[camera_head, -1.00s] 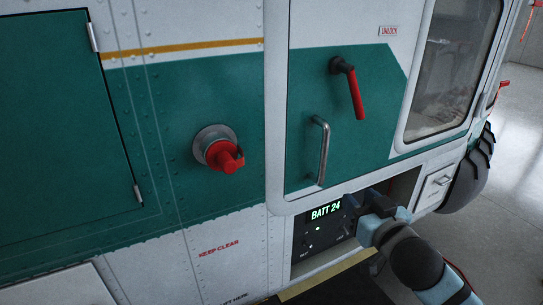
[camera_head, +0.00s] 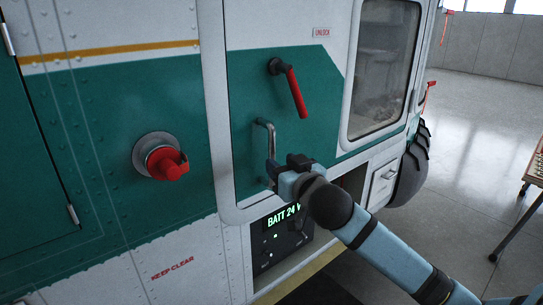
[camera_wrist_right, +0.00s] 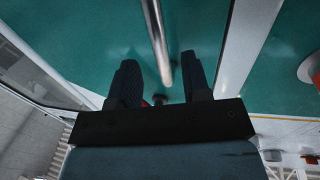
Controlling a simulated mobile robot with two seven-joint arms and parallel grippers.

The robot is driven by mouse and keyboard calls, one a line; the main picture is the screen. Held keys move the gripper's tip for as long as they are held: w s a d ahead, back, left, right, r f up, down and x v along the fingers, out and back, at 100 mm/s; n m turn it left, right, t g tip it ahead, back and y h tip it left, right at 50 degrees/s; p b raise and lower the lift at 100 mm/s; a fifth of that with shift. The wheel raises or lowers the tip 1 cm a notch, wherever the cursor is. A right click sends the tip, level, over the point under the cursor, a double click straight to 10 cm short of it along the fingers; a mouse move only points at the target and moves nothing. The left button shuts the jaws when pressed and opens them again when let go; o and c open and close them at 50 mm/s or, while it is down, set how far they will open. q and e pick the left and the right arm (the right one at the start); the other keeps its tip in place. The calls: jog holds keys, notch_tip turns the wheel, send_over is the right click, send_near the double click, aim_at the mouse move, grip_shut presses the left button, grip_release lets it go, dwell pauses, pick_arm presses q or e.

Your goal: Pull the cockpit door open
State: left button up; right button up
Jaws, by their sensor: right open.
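The cockpit door (camera_head: 246,105) is green and white, with a window in its upper right. It looks closed in its frame. A red lever (camera_head: 297,92) hangs down from a black pivot on it, tilted slightly right. Below and left of the lever is a metal grab handle (camera_head: 264,138), also seen in the right wrist view (camera_wrist_right: 155,35). My right gripper (camera_head: 273,172) is at the handle's lower end. In the wrist view, its two dark fingers (camera_wrist_right: 157,70) stand apart with the handle bar between them, with gaps showing. My left gripper is out of view.
A red-capped round fitting (camera_head: 160,157) sticks out left of the door. The battery panel (camera_head: 280,238) reading BATT 24 sits below it. A wheel (camera_head: 411,170) is at the right, and a table (camera_head: 534,168) stands at the far right edge. Open floor lies between.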

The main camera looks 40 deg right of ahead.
aim_at(272, 156)
jog(key=w, duration=0.3)
jog(key=w+p, duration=0.1)
jog(key=w, duration=0.1)
jog(key=shift+w+d, duration=0.15)
jog(key=shift+d, duration=0.15)
grip_shut()
